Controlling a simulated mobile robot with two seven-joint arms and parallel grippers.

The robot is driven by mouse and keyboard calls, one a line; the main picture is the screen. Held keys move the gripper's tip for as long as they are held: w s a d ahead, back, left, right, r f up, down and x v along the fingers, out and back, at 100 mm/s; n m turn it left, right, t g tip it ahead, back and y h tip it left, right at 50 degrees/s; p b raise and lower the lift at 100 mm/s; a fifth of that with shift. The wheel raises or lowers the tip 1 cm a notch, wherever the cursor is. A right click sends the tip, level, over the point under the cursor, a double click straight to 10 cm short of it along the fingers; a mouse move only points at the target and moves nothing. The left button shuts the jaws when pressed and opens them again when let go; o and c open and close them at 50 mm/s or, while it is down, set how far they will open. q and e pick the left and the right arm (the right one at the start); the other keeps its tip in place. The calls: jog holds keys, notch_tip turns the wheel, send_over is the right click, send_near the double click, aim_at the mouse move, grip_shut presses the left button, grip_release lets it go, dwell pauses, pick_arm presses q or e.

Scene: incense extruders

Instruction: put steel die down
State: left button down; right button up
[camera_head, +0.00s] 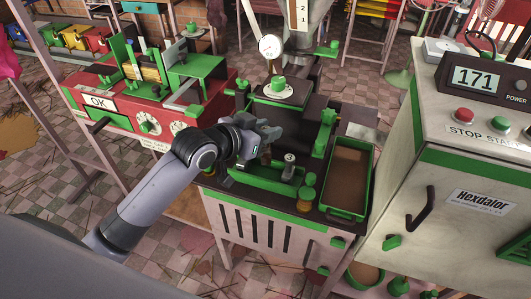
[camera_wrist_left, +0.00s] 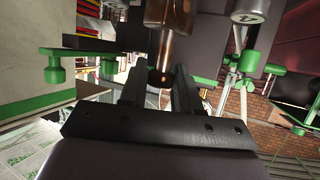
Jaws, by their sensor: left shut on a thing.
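My left gripper (camera_head: 268,136) is over the dark bench top, behind the green-rimmed holder (camera_head: 262,181). In the left wrist view its two fingers (camera_wrist_left: 160,88) are closed on a shiny brownish metal cylinder, which I take for the steel die (camera_wrist_left: 167,35). In the head view the die is mostly hidden by the gripper, and I cannot tell whether it touches anything below. Another steel cylinder with a number on top (camera_head: 290,159) stands at the holder, to the right of the gripper. My right gripper is not in view.
A brown tray with a green rim (camera_head: 347,182) lies to the right on the bench. A dial gauge (camera_head: 269,47) and a green-topped press (camera_head: 279,88) stand behind. A red machine (camera_head: 130,112) is at left, and a white cabinet (camera_head: 455,200) at right.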

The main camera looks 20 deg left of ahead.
aim_at(266, 151)
pick_arm(q)
jog(key=shift+f+b, duration=0.4)
jog(key=shift+f, duration=2.8)
jog(key=shift+f, duration=0.1)
jog(key=c, duration=1.1)
grip_release()
jog(key=shift+f, duration=0.15)
